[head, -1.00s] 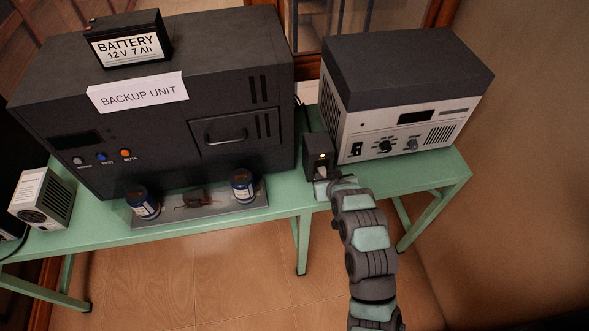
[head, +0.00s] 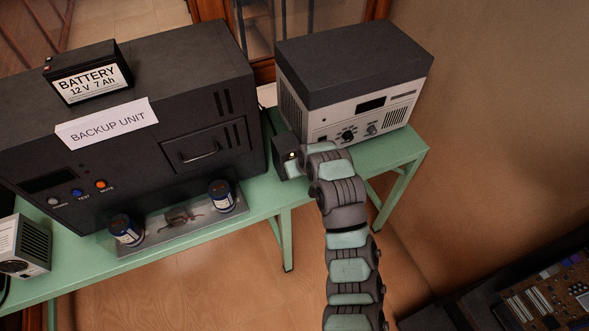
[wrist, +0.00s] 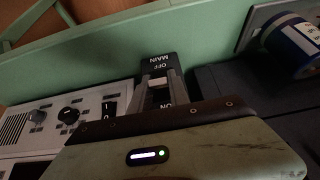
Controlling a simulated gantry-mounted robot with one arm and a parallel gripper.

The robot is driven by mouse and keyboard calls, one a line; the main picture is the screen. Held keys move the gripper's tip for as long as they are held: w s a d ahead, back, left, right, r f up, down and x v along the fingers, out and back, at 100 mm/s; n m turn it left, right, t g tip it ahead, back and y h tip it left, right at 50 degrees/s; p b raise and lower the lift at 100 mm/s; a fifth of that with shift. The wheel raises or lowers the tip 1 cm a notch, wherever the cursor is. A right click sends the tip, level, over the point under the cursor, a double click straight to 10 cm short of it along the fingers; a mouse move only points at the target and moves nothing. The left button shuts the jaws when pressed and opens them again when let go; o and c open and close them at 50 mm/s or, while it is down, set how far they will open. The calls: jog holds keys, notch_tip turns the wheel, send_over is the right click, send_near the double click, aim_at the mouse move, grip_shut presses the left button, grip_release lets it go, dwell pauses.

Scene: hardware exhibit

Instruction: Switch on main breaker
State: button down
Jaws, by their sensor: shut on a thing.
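The main breaker (head: 281,153) is a small dark upright box on the green bench, between the backup unit and the grey power supply. In the wrist view its black face (wrist: 158,65) appears upside down, with MAIN and OFF at the top and ON lower down. Its pale lever (wrist: 158,82) shows just below OFF, on the OFF side of the slot. My gripper (head: 295,168) is at the breaker's front and shut on the lever. The fingertips are largely hidden by the arm in the head view and by my gripper's housing in the wrist view.
The backup unit (head: 120,120) stands left of the breaker, with a battery (head: 88,75) on top. The power supply (head: 355,115) is close on the right. A tray (head: 190,228) with two blue cans lies on the green bench (head: 268,203). Open floor lies in front.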

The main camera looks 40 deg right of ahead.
jog(key=shift+f, duration=0.1)
jog(key=c, duration=1.2)
grip_release()
jog(key=shift+c, duration=0.2)
jog(key=v, duration=1.1)
